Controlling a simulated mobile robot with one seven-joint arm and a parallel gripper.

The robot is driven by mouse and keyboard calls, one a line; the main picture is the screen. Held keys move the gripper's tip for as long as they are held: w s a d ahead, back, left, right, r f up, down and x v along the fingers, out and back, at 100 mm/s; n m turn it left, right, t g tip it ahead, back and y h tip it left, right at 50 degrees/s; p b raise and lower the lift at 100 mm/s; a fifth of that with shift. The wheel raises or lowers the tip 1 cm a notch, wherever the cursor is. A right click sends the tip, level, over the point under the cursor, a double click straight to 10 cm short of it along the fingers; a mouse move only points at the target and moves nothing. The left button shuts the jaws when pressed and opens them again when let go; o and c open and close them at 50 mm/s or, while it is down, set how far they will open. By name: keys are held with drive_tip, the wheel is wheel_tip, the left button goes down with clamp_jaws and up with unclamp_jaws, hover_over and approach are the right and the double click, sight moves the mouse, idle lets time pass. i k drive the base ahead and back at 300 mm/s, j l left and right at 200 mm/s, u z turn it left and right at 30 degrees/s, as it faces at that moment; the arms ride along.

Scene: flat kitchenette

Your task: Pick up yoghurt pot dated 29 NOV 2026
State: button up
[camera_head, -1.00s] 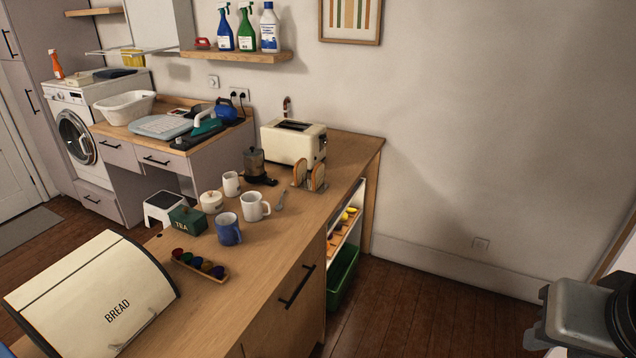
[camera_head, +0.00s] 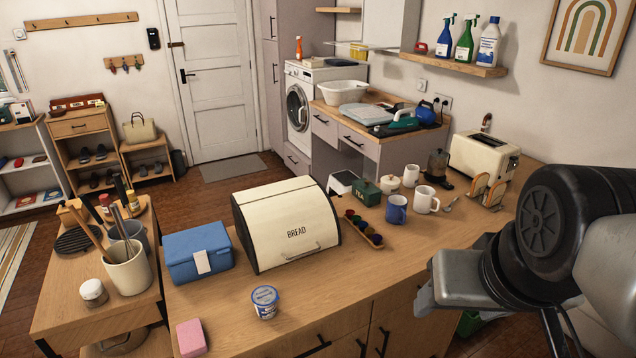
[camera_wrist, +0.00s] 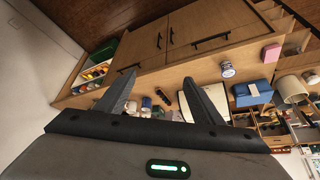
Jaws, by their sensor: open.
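A small yoghurt pot (camera_head: 265,302) with a blue lid and a white and blue side stands upright on the wooden counter, in front of the bread bin. Its date is too small to read. It also shows in the wrist view as a small pot (camera_wrist: 227,69) near the counter's front edge. My gripper (camera_wrist: 155,88) is open and empty in the wrist view, its two fingers apart, away from the pot. In the head view my arm is at the right, and the fingertips are not clearly seen there.
The cream bread bin (camera_head: 288,223) stands behind the pot, with a blue lunch box (camera_head: 197,252) to its left. A pink sponge (camera_head: 191,338) lies left of the pot. Mugs (camera_head: 397,209) and a toaster (camera_head: 482,155) stand farther right. The counter right of the pot is clear.

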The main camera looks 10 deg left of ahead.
sight(264, 297)
drive_tip(key=u, duration=1.1)
drive_tip(key=i, duration=0.4)
drive_tip(key=u, duration=0.15)
drive_tip(key=i+z, duration=0.1)
drive_tip(key=i+l, duration=0.05)
